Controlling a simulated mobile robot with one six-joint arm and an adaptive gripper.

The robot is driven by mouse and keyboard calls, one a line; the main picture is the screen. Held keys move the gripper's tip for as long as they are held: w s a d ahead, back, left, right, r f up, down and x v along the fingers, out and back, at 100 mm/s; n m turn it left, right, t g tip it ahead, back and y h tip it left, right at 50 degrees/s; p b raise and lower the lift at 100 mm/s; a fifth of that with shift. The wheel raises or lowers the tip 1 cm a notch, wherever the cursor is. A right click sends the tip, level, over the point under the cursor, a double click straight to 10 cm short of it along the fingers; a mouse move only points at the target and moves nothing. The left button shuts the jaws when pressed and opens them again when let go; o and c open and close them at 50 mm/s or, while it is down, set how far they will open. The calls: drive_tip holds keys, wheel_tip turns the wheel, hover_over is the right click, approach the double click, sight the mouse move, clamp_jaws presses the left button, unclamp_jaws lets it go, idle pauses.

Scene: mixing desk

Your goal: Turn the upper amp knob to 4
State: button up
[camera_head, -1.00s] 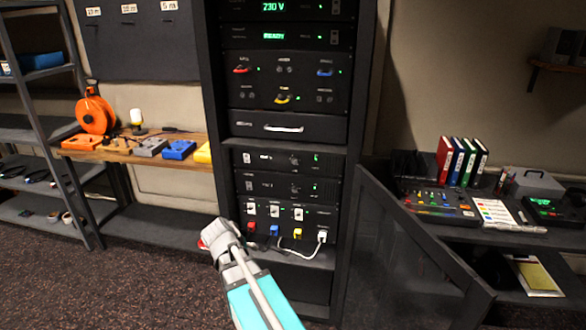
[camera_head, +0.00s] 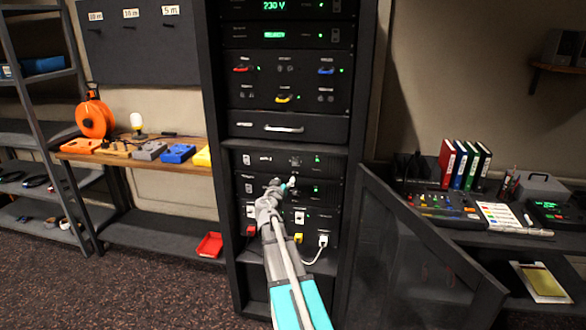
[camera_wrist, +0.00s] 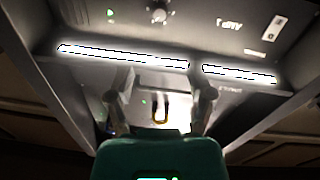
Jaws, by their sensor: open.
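The upper amp (camera_head: 265,160) is a black panel in the rack, below the drawer with the silver handle. Its small knob (camera_head: 295,161) is near the panel's middle; its setting is too small to read. The lower amp (camera_head: 318,190) sits just below, partly hidden by my gripper. My gripper (camera_head: 283,183) is open and empty in front of the lower amp, its tips a little below the upper knob. In the wrist view my spread fingers (camera_wrist: 163,92) show nothing between them; a round knob (camera_wrist: 158,12) is at the top edge, which amp's I cannot tell.
The open rack door (camera_head: 420,240) stands to the right of my arm. Below the amps are sockets with coloured plugs and a white cable (camera_head: 318,252). A red tray (camera_head: 209,245) lies low at the left. A desk with binders (camera_head: 463,165) is at the right.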

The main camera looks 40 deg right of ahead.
sight(294, 163)
idle(0.4)
drive_tip(key=x, duration=1.3)
drive_tip(key=shift+w+d, duration=0.25)
drive_tip(key=shift+d, duration=0.05)
clamp_jaws()
drive_tip(key=shift+a, duration=0.45)
drive_tip(key=shift+d, duration=0.4)
